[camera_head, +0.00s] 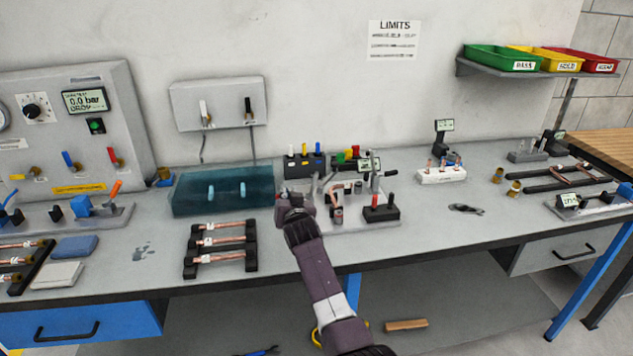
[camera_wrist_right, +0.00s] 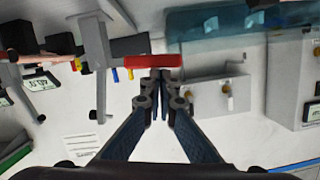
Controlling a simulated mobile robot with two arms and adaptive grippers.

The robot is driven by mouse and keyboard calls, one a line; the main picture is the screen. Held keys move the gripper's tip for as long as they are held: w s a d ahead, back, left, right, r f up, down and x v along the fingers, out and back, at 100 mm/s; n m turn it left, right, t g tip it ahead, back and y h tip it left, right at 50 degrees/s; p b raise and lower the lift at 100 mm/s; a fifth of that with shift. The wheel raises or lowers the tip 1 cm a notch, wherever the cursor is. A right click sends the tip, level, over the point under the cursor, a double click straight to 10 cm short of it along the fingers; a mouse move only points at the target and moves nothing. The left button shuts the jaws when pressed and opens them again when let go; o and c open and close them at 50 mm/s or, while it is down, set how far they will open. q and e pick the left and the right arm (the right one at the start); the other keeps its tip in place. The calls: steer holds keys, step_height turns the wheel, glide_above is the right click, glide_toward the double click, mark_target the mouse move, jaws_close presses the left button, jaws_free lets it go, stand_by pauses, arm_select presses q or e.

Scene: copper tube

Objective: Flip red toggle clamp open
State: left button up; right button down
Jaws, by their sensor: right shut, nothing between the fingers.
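In the right wrist view, the red clamp handle (camera_wrist_right: 150,61) lies across the picture at my fingertips, joined at its left end to a grey metal clamp arm (camera_wrist_right: 97,45). My right gripper (camera_wrist_right: 160,78) is shut and empty, its fingertips right at the handle's right part; I cannot tell whether they touch. In the head view my right gripper (camera_head: 290,194) is over the left side of the fixture plate (camera_head: 375,221), and its arm hides part of the fixture. A small red tip (camera_head: 278,194) shows beside it. My left gripper is not in view.
A black block (camera_head: 381,213) with red and black levers stands at the plate's right. A translucent blue case (camera_head: 222,203) and a black rack (camera_head: 221,263) with copper tubes are to the left. Coloured-handled tools (camera_head: 304,162) stand behind.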

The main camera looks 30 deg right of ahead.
steer(key=shift+f, duration=0.1)
stand_by(0.3)
steer(key=s+a+r+p, duration=0.1)
steer(key=s+a+r, duration=0.1)
steer(key=s+r, duration=0.4)
steer(key=shift+s+r+p, duration=0.25)
steer(key=shift+s+p, duration=0.05)
steer(key=shift+s, duration=1.5)
